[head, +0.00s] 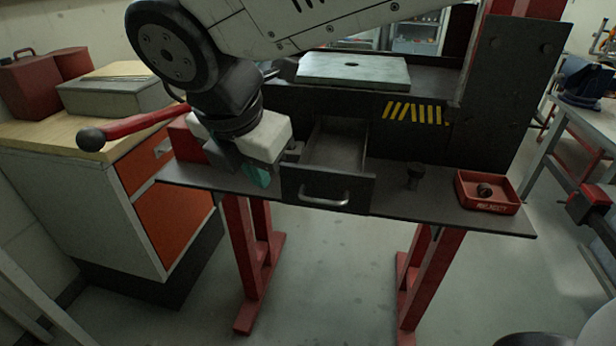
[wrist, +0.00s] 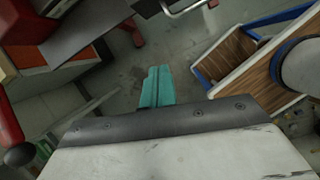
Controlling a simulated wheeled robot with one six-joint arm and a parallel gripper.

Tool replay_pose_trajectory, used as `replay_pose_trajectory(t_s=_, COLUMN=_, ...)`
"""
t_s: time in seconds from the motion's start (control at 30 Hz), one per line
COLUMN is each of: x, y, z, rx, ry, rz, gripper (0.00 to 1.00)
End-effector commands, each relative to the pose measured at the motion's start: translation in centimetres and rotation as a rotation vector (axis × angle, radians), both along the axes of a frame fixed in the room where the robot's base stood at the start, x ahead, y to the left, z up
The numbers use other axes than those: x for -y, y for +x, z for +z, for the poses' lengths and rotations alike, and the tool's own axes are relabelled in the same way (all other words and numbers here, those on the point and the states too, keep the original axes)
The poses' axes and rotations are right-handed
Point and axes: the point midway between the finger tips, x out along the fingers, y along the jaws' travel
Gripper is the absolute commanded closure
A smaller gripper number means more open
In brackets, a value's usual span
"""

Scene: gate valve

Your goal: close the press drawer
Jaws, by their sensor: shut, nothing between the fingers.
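The press drawer (head: 333,160) is dark grey and stands pulled out from the black press body, its empty inside showing. Its front panel (head: 292,188) carries a pale bar handle (head: 325,200). The handle also shows at the top edge of the wrist view (wrist: 185,10). My gripper (head: 260,178) has teal fingers and is just left of the drawer front in the head view, apart from the handle. In the wrist view the teal fingers (wrist: 157,88) are together with nothing between them, over the floor.
A red lever with a dark knob (head: 92,139) sticks out left of my gripper. An orange-fronted cabinet (head: 175,220) stands at left. A dark peg (head: 414,176) and a red tray (head: 487,205) are on the press table, right of the drawer. Floor in front is clear.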

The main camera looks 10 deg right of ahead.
Motion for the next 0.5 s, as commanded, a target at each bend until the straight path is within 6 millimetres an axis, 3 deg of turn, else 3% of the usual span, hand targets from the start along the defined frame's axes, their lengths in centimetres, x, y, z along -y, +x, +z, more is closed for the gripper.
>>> replay_pose_trajectory(t_s=0.1, x=-0.2, y=0.6, z=0.7, rx=0.005, ry=-0.051, rz=0.162, gripper=1.0)
replay_pose_trajectory(t_s=0.27, x=0.1, y=0.9, z=0.4, rx=-0.006, ry=-0.081, rz=0.241, gripper=1.0)
replay_pose_trajectory(t_s=0.5, x=0.9, y=2.1, z=-2.8, rx=-0.011, ry=-0.085, rz=0.236, gripper=1.0)
